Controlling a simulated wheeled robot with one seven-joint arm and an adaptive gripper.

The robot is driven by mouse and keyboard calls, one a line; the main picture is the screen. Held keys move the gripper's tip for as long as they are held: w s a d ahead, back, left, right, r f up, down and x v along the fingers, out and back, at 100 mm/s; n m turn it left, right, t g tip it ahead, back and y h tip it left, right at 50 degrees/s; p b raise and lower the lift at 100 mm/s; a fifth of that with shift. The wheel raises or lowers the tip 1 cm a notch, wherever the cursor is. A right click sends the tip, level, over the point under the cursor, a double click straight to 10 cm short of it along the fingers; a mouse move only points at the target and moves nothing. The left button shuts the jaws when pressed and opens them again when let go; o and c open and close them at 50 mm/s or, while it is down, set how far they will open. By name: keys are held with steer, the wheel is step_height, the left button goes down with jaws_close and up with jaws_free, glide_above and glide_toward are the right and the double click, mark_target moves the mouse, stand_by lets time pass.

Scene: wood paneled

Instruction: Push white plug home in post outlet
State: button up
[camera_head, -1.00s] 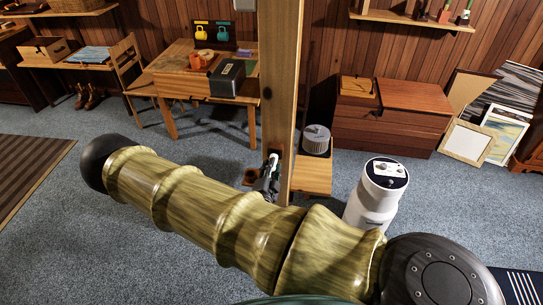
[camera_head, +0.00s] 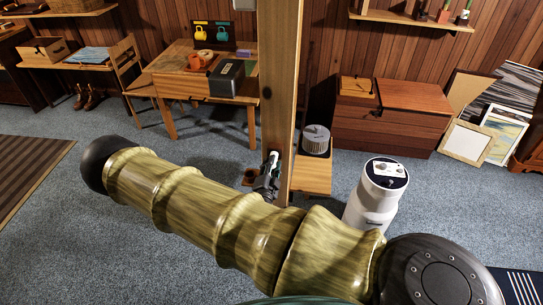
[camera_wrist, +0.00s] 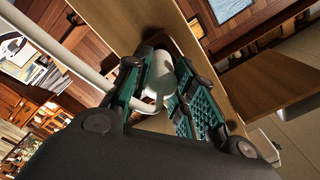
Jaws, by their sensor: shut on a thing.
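The wooden post (camera_head: 276,75) stands upright at the middle of the head view and runs diagonally through the wrist view (camera_wrist: 205,62). My gripper (camera_wrist: 160,92), with green textured pads, is shut on the white plug (camera_wrist: 158,84), close to the post's face. The plug is partly hidden by the fingers. A thick white cord-like tube (camera_wrist: 62,55) runs from the upper left to the fingers. In the head view my gripper (camera_head: 268,177) is small, beside the post's lower left. The outlet is not clearly visible, so I cannot tell how deep the plug sits.
A white cylindrical machine (camera_head: 375,195) stands right of the post. A low wooden stand (camera_head: 313,178) with a grey ribbed drum (camera_head: 316,139) is behind it. A table (camera_head: 166,82) with mugs and a dark box stands back left. Carpet left of the post is mostly clear.

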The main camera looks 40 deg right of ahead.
steer(key=shift+b+x, duration=0.45)
steer(key=shift+x, duration=1)
steer(key=o, duration=1.1)
steer(key=shift+a, duration=0.1)
steer(key=v, duration=1.2)
